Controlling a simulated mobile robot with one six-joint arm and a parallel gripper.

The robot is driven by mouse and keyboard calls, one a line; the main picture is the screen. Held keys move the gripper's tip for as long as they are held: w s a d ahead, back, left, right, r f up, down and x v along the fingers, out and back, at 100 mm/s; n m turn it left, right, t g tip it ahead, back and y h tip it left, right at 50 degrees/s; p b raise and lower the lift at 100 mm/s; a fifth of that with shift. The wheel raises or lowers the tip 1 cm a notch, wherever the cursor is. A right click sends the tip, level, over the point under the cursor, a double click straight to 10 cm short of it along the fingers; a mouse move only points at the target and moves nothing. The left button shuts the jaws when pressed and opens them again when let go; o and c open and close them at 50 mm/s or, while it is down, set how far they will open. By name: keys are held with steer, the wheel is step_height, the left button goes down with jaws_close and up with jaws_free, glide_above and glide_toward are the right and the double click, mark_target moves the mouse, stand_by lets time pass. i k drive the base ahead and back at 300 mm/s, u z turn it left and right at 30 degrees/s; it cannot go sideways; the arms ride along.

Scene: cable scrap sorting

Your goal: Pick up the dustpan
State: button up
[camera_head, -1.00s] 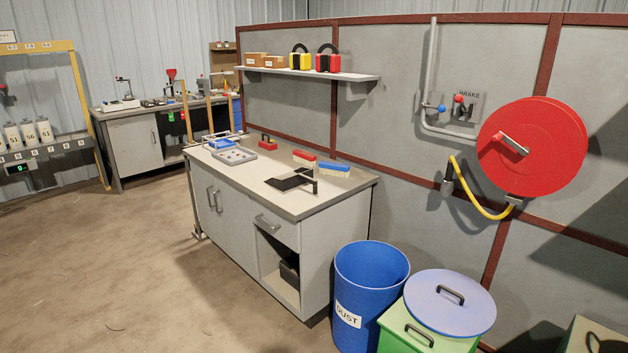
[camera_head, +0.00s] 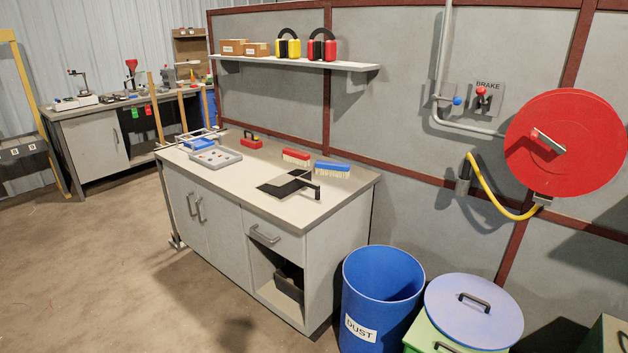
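The black dustpan (camera_head: 283,187) lies on the grey workbench top (camera_head: 228,180), near its right front part. Its handle (camera_head: 308,183) points to the right, toward the bench's front right edge, and ends in an upright black piece. A blue-backed brush (camera_head: 332,169) and a red-backed brush (camera_head: 296,157) stand just behind it. My gripper is not in view.
A grey tray (camera_head: 215,158) and a red-handled tool (camera_head: 251,141) lie on the bench. A blue dust bin (camera_head: 384,275) and a lidded green bin (camera_head: 470,310) stand right of the bench. A shelf (camera_head: 345,66) hangs above. The floor (camera_head: 110,280) at left is clear.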

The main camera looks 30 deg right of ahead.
mark_target(280, 187)
steer(key=z, duration=0.1)
steer(key=i, duration=0.8)
steer(key=u, duration=0.65)
steer(key=i, duration=0.75)
steer(key=u, duration=0.45)
